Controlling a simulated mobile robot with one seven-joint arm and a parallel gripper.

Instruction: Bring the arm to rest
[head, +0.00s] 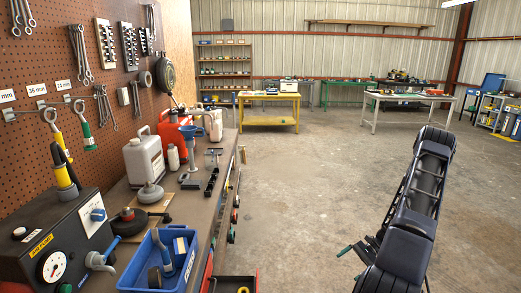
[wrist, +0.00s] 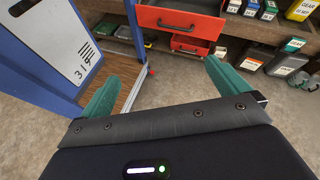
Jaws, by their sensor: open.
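My arm (head: 424,180) is dark and stands at the right of the head view, over open concrete floor and well away from the workbench. My gripper (head: 350,258) shows at the lower end of the arm, with green fingertips. In the wrist view my gripper (wrist: 165,85) has its two green fingers spread wide apart with nothing between them. Beyond the fingers are floor and a low shelf.
A workbench (head: 205,222) along the left pegboard wall holds a blue bin (head: 150,284), jugs and a gauge box (head: 40,245). A red drawer (wrist: 180,24) stands open in the wrist view, near a blue cabinet (wrist: 58,45). The middle floor is clear.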

